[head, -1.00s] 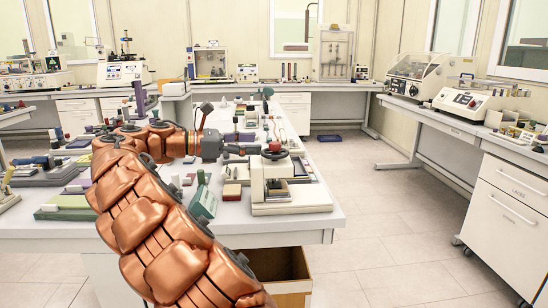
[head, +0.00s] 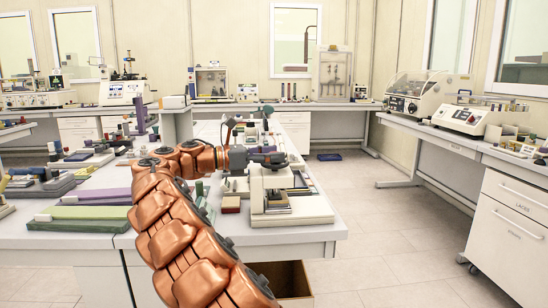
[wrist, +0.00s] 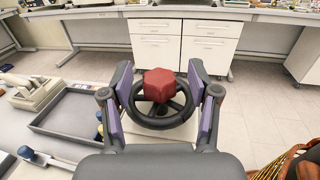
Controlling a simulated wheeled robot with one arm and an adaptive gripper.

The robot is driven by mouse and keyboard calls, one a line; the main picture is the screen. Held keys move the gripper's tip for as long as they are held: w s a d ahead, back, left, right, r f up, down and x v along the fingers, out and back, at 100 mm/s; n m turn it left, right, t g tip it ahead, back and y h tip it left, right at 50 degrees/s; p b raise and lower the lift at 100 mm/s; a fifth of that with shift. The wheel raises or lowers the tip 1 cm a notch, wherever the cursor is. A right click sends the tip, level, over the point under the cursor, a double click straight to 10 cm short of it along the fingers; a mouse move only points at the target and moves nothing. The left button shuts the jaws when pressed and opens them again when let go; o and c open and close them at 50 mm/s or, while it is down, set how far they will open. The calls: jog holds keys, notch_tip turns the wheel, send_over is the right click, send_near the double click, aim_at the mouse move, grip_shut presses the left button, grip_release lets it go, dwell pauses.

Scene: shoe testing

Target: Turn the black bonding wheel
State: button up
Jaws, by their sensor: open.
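The black bonding wheel (wrist: 160,118) lies between the fingers of my gripper (wrist: 160,78) in the wrist view, with a red lobed knob (wrist: 167,83) at its middle. The purple-padded fingers are spread, one on each side of the rim, close to it; I cannot tell whether they touch. In the head view my gripper (head: 270,157) is at the top of the cream bonding press (head: 298,214), which stands at the front right of the white table. There the gripper hides most of the wheel.
A small dark red block (head: 231,204) sits left of the press. A green and purple stack (head: 85,213) lies at the left front of the table. A grey tray (wrist: 78,122) is left of the wheel in the wrist view. Open floor (head: 385,225) lies to the right.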

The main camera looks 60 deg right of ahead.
jog(key=shift+s+d, duration=0.15)
jog(key=shift+d, duration=0.1)
jog(key=shift+c, duration=0.4)
grip_shut()
jog(key=shift+r+n+t+h, duration=0.15)
jog(key=shift+n+t+h, duration=0.25)
jog(key=shift+h, duration=0.1)
